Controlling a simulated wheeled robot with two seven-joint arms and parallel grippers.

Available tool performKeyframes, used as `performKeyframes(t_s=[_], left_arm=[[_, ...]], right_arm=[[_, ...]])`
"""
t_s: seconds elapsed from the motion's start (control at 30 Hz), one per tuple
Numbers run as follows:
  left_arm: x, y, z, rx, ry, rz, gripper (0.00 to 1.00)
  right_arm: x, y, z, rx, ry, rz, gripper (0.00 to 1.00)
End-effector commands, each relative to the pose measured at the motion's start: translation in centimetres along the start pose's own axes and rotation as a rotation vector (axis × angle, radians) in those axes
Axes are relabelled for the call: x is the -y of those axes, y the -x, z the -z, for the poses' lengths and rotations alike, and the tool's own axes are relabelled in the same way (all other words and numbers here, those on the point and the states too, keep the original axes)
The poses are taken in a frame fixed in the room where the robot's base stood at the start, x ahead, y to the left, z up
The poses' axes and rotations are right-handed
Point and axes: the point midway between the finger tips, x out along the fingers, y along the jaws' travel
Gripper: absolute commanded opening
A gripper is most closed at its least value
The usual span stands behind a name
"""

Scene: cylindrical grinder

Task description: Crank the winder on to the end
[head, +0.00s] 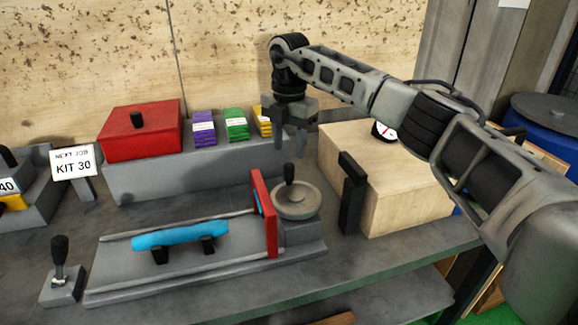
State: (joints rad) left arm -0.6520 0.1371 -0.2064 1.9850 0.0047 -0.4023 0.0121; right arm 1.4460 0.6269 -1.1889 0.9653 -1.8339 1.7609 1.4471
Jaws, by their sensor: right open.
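The winder is a round beige-grey handwheel (297,203) with an upright black knob (289,174), at the right end of the grey machine bed. My right gripper (290,142) points down above the knob, open and empty, with its fingers apart. The fingertips look a little above the knob; the exact gap is hard to judge. A red upright plate (264,212) stands just left of the wheel. A blue bar (180,235) lies across two black supports on the bed (128,270). My left gripper is not in view.
A wooden box (400,200) with a dial (384,131) and a black post (351,195) stand right of the wheel. Behind are a red box (140,142) and coloured packs (236,124) on a grey ledge. A black-handled lever (60,265) stands front left.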

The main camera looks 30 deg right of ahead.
Motion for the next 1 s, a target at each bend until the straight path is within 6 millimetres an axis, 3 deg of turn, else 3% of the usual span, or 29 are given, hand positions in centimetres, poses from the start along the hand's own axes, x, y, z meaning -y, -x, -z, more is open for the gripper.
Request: performKeyframes(t_s=[0.2,0.4,1.0], left_arm=[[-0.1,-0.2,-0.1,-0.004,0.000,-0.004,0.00],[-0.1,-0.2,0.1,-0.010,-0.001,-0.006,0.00],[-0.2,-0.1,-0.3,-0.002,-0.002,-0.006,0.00]], right_arm=[[-0.1,5.0,0.0,0.002,0.001,-0.004,0.44],[-0.1,7.6,0.0,0.000,0.001,-0.001,0.44],[0.0,8.2,0.0,0.000,0.001,0.000,0.44]])
